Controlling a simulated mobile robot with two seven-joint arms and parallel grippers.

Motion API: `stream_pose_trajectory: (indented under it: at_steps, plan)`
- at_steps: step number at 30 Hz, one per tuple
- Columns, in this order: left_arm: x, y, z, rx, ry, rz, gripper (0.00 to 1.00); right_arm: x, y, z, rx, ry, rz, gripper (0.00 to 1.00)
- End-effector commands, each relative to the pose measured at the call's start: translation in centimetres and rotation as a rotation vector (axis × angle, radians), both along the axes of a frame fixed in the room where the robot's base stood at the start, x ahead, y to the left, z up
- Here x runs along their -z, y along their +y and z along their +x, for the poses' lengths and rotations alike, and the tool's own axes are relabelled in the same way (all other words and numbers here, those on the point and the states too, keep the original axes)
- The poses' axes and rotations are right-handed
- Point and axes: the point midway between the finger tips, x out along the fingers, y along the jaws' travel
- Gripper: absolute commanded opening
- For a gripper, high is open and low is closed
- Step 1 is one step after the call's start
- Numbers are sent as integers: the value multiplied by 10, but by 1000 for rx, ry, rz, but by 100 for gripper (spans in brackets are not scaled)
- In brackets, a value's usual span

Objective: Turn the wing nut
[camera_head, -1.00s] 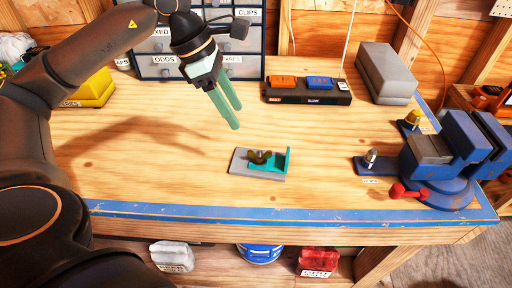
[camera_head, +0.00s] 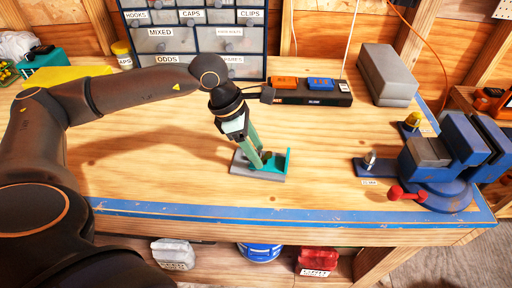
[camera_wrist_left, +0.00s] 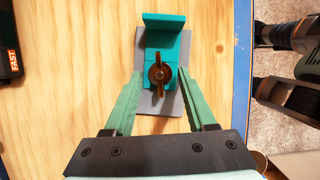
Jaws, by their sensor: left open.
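The brown wing nut (camera_wrist_left: 159,74) sits on a teal angle bracket (camera_wrist_left: 164,36), which rests on a grey plate (camera_wrist_left: 200,44) on the workbench. In the left wrist view its two wings point up and down the picture. My left gripper (camera_wrist_left: 160,78) is open, with one green finger on each side of the wing nut and a gap to both. In the head view the left gripper (camera_head: 262,166) points down at the bracket (camera_head: 282,162) and its fingers hide most of the wing nut. My right gripper is not in view.
A blue vise (camera_head: 445,160) with a red-tipped handle stands to the right. A black charger strip (camera_head: 310,96), a grey box (camera_head: 388,74) and a drawer cabinet (camera_head: 195,40) stand at the back. The bench (camera_head: 150,175) left of the bracket is clear.

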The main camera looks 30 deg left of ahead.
Motion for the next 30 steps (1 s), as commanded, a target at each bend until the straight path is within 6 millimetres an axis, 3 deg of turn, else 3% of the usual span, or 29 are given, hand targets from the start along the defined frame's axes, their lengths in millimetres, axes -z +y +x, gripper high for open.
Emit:
stream_pose_trajectory:
  at_steps: [9,24,30]
  plan:
    - [3,-1,1,0,0,0,56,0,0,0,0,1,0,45]
    - [2,-1,1,0,0,0,0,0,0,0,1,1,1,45]
    - [2,-1,1,0,0,0,0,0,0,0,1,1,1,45]
